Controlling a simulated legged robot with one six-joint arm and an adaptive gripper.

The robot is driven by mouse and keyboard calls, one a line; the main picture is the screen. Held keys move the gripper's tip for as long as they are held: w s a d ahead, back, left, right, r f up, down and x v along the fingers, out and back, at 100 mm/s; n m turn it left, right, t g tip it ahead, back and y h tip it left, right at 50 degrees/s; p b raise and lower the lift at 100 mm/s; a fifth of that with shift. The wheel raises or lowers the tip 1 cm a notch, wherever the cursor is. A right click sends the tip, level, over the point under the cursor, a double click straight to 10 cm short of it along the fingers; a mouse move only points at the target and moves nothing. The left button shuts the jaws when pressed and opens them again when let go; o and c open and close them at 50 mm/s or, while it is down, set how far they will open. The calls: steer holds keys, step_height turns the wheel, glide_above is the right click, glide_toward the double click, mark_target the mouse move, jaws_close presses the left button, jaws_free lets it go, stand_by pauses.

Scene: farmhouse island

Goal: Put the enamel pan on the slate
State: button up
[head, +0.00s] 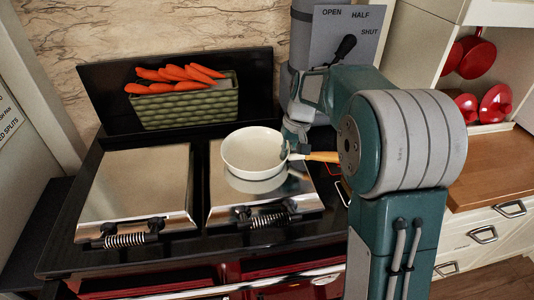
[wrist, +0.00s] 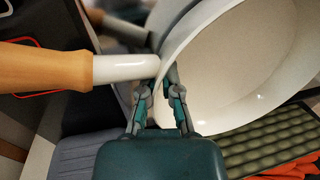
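The enamel pan (head: 252,152) is white inside and out with a wooden handle (head: 322,156) pointing right. It is upright over the right shiny range lid (head: 222,205), which mirrors it; I cannot tell whether it touches. My gripper (head: 284,147) comes from behind and right at the rim by the handle. In the wrist view my gripper (wrist: 161,78) has one finger inside the pan (wrist: 240,70) and one outside, closed on the rim beside the white handle root (wrist: 125,68). The fingertips are partly hidden. I cannot make out the slate in either view.
A green textured planter (head: 187,105) full of carrots (head: 180,76) stands behind the lids. The left shiny lid (head: 135,187) is bare. Coil handles (head: 262,219) line the front. A grey OPEN/HALF/SHUT panel (head: 343,40) rises behind my arm. A wooden counter (head: 495,165) lies right.

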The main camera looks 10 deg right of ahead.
jaws_close()
steer(key=shift+a+v, duration=0.25)
steer(key=shift+v, duration=0.95)
steer(key=shift+a+v, duration=0.25)
steer(key=shift+v, duration=1)
steer(key=shift+r, duration=0.1)
steer(key=shift+s, duration=0.1)
